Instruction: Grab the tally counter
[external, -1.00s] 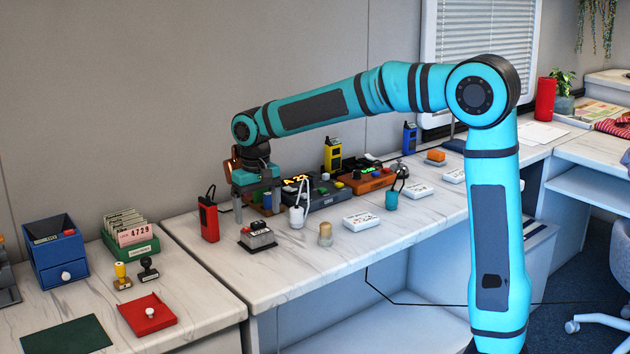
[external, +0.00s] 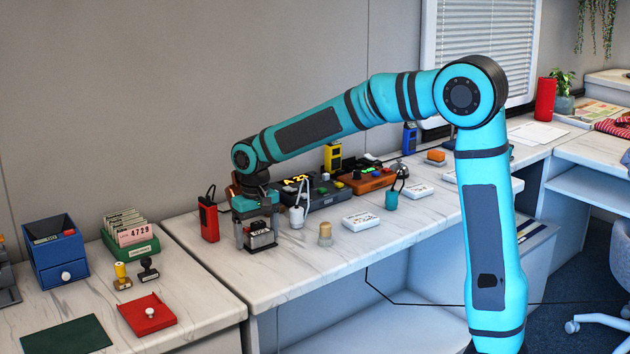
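The tally counter, a small silver and dark device (external: 260,240), sits on the white marble-look counter (external: 320,272) near its front left. My gripper (external: 258,238) is right above and around it, pointing down, with one finger at its left side and one at its right. The finger spacing looks about as wide as before, so the gripper looks open. Whether a finger touches the device cannot be seen. The gripper body hides the top of the device.
A red radio (external: 208,219) stands close left of my gripper. A white cup-like holder (external: 297,217) and a wooden-topped stamp (external: 325,234) stand close right. A dark display box (external: 325,192) is behind. White cards (external: 361,221) lie further right. The front edge is near.

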